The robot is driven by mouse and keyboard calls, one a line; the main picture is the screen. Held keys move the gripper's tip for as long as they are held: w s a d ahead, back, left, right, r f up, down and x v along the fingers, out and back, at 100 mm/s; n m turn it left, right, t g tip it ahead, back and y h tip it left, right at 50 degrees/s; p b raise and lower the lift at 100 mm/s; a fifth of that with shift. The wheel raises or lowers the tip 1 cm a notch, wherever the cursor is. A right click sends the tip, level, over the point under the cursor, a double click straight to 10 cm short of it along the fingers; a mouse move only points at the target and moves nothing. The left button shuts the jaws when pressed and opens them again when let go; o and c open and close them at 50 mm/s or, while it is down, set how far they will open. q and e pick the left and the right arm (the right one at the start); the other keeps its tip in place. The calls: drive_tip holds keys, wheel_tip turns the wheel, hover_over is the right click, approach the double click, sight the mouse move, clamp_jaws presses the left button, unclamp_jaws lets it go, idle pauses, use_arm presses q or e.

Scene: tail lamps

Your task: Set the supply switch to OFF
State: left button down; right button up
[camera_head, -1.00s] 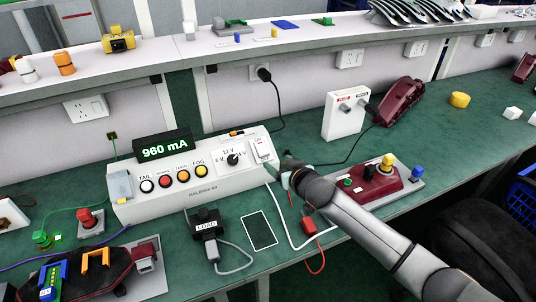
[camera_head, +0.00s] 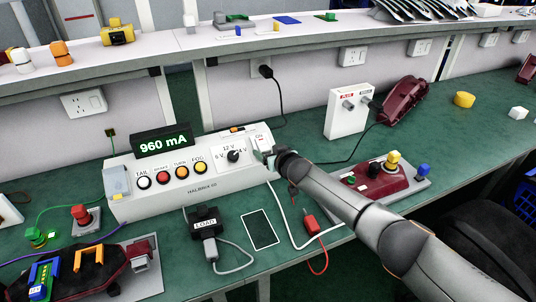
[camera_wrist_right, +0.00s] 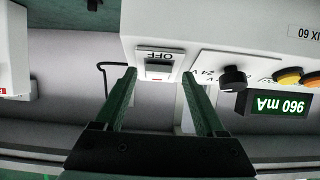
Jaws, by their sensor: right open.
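The supply switch (camera_wrist_right: 158,69) is a small rocker on a white plate at the end of the white tester box (camera_head: 160,206). Its OFF label shows in the right wrist view, and the ON label shows on the plate in the head view (camera_head: 259,138). The rocker's position is too small to tell. The display (camera_head: 163,145) reads 960 mA. My right gripper (camera_head: 266,158) is at the box's right end, close to the switch plate and partly covering it. In the right wrist view its open, empty fingers (camera_wrist_right: 160,75) stand either side of the switch. My left gripper is not in view.
A round knob (camera_head: 233,156) and several lamp buttons sit left of the switch on the box. A black LOAD block (camera_head: 205,219), a dark card (camera_head: 260,229) and a red clip (camera_head: 311,224) with cables lie in front. A maroon lamp unit (camera_head: 380,180) stands to the right.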

drive_tip(key=shift+w, duration=0.35)
clamp_jaws()
idle(0.6)
